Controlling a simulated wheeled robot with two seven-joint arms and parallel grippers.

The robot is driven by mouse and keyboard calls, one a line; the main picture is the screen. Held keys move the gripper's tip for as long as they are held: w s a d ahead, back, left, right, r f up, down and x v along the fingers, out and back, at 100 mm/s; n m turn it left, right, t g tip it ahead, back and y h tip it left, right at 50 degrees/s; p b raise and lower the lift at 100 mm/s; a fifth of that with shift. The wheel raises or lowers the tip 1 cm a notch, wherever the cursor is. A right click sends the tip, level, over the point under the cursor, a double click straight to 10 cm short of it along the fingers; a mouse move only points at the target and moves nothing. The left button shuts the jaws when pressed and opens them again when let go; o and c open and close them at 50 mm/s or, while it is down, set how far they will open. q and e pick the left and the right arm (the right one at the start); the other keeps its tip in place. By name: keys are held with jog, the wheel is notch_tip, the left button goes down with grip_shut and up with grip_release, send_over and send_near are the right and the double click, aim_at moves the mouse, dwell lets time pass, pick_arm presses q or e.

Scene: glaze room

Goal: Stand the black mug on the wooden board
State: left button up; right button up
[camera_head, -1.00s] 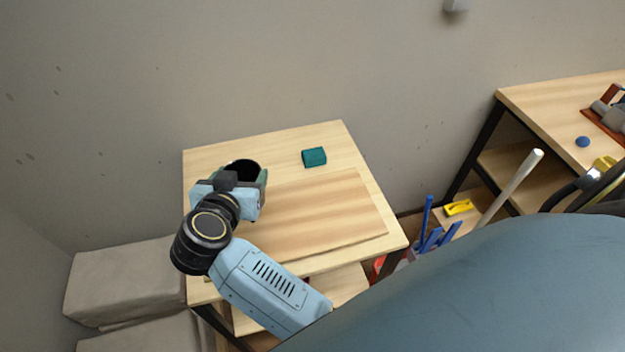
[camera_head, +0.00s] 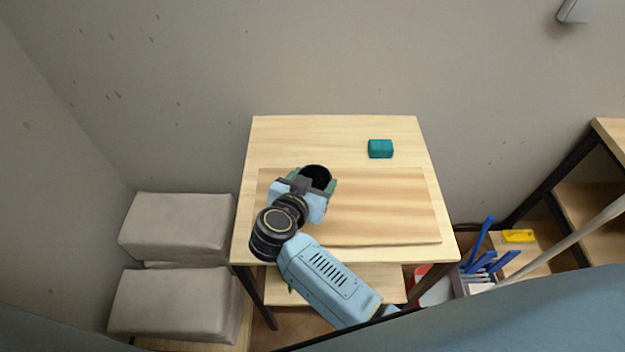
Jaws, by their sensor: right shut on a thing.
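The black mug (camera_head: 316,174) shows its dark round opening above my right gripper, and the rest of it is mostly hidden. My right gripper (camera_head: 318,189) is shut on the mug, with a greenish finger on each side of it. Mug and gripper are over the back left part of the wooden board (camera_head: 390,210). The mug looks about upright. I cannot tell whether its base touches the board. The board lies flat on the small table (camera_head: 335,133). My left gripper is not in view.
A teal block (camera_head: 380,149) sits on the table behind the board. The board's right half is clear. Grey cushioned blocks (camera_head: 180,225) stand left of the table. A holder with blue-handled tools (camera_head: 478,262) and another shelf unit (camera_head: 590,190) are at the right.

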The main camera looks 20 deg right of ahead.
jog(key=shift+f, duration=0.1)
jog(key=o, duration=1.5)
jog(key=shift+s+a+r, duration=0.15)
jog(key=shift+r, duration=0.1)
jog(key=p+v, duration=0.7)
jog(key=v, duration=0.4)
jog(key=shift+s+a, duration=0.2)
jog(key=shift+a, duration=0.05)
